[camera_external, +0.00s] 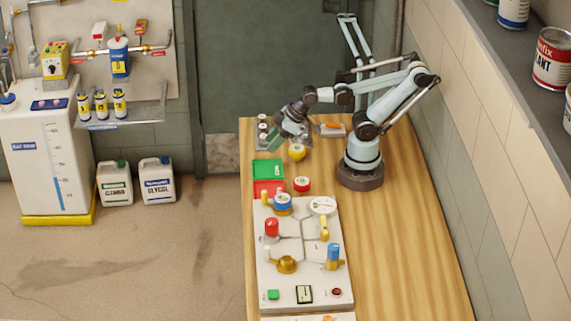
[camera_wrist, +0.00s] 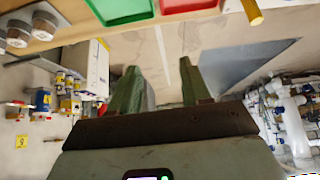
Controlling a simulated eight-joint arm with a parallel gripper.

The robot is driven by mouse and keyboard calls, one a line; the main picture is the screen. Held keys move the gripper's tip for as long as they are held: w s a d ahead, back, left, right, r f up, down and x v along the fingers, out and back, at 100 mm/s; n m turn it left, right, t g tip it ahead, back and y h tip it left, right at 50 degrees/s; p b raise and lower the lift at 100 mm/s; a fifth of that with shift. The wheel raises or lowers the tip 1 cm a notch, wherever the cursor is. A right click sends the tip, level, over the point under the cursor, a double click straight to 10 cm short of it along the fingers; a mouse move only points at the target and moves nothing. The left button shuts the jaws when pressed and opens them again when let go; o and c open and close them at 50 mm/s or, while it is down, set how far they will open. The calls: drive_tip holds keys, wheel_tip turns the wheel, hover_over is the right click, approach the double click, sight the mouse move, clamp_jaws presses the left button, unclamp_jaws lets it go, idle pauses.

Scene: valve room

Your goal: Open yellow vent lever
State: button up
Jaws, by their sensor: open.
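A white valve panel (camera_external: 293,288) lies on the wooden bench, with several valves on it. A yellow lever (camera_external: 324,227) hangs from a round white fitting at the panel's upper right. A blue valve (camera_external: 282,203) with yellow parts sits at its upper left. I cannot read any label naming the vent lever. My gripper (camera_external: 280,143) is beyond the panel, above the bench's far left edge, apart from the levers. Its green fingers show spread and empty in the wrist view (camera_wrist: 158,82). A yellow rod end (camera_wrist: 252,12) shows at that view's top right; I cannot tell which part it is.
A green tray (camera_external: 268,169) and a red tray (camera_external: 268,187) lie between my gripper and the panel. The bench's right side (camera_external: 400,250) is clear.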

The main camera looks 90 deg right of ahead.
drive_tip(key=shift+w+a+n, duration=0.1)
drive_tip(key=shift+a+n, duration=0.2)
drive_tip(key=shift+a, duration=0.1)
drive_tip(key=shift+c, duration=1.2)
drive_tip(key=a+n+g+y, duration=0.1)
drive_tip(key=a+n+g, duration=0.1)
drive_tip(key=a, duration=0.1)
drive_tip(key=a+n+g+y, duration=0.1)
drive_tip(key=a+n, duration=0.2)
drive_tip(key=w+a+n+g+y, duration=0.1)
drive_tip(key=a+n+g, duration=0.1)
drive_tip(key=a, duration=0.2)
drive_tip(key=shift+a+r+n+g, duration=0.1)
drive_tip(key=shift+r+n+g, duration=0.2)
drive_tip(key=shift+n, duration=0.1)
clamp_jaws()
drive_tip(key=s+a+n+g+y, duration=0.1)
drive_tip(key=s+a+n+g, duration=0.1)
drive_tip(key=a+n+g, duration=0.5)
drive_tip(key=shift+a+f+n, duration=0.35)
drive_tip(key=shift+a+n, duration=1.55)
drive_tip(key=shift+a, duration=0.2)
